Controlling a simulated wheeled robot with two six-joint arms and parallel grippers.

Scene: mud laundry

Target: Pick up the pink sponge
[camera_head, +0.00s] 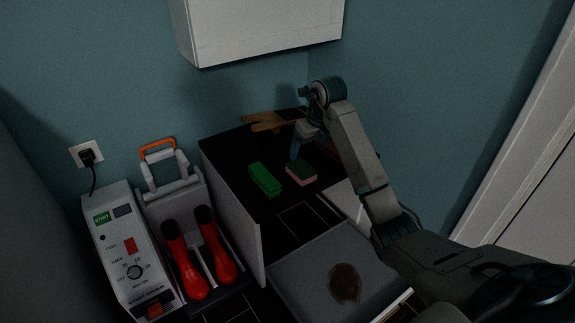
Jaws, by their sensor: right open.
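My right gripper (294,153) is above the cabinet top, just behind and above the sponge, fingers pointing down. It is open and holds nothing that I can see. The gap between fingers and sponge is hard to judge in the dim light. My left gripper is not in view.
A green brush or block (264,179) lies just left of the sponge. A brown wooden object (265,122) lies at the back. Red boots (190,262) stand on a boot dryer (130,255) at the left. A white wall cabinet (262,30) hangs above. A grey surface with a brown stain (345,283) is in front.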

